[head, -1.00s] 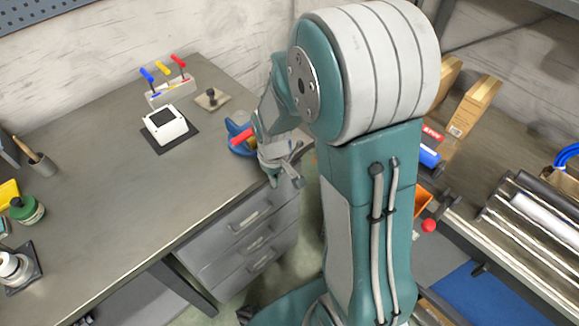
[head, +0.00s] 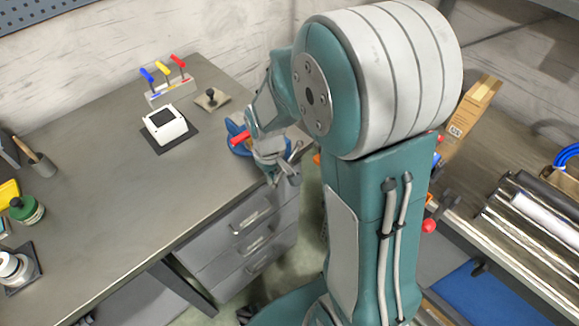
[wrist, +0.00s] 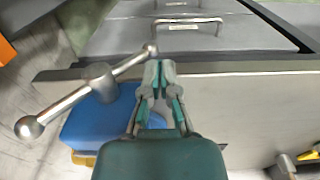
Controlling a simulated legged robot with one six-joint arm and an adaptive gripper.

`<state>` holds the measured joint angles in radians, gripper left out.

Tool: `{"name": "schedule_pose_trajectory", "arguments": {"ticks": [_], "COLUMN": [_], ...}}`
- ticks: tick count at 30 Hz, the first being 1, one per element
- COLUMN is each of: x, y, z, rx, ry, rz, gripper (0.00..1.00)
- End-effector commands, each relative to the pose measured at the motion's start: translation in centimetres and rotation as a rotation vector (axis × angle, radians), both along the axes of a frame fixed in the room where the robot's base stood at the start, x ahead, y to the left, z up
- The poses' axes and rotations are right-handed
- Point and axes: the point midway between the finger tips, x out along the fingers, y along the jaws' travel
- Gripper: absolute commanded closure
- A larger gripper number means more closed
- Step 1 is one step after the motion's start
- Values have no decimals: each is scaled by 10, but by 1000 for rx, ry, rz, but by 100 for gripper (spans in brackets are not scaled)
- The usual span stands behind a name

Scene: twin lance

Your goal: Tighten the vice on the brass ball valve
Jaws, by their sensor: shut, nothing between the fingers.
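The blue vice (head: 238,146) sits at the bench's right edge in the head view, partly hidden by my arm. A red lever-like part (head: 240,138) shows above it. In the wrist view the blue vice body (wrist: 90,130) is at lower left. Its metal handle bar (wrist: 72,100) runs slantwise through a round boss, with a ball at each end. My gripper (wrist: 160,68) is shut and empty, its fingertips close beside the bar's upper right ball. I cannot tell whether they touch. A small yellowish part (wrist: 82,158) shows under the vice; the valve's body is not clearly visible.
The grey bench (head: 120,215) has grey drawers (head: 250,230) under its right end. A white box (head: 165,126) and a rack of coloured-handled tools (head: 165,82) stand further back. A second bench with metal tubes (head: 525,225) is at right. The bench's middle is clear.

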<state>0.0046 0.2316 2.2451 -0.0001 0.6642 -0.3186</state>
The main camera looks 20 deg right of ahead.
Motion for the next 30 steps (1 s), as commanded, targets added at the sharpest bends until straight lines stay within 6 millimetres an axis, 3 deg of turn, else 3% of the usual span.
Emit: {"name": "schedule_pose_trajectory", "arguments": {"ticks": [30], "x": [0], "y": [0], "z": [70], "rx": [0], "ry": [-1], "rz": [0], "gripper": [100]}}
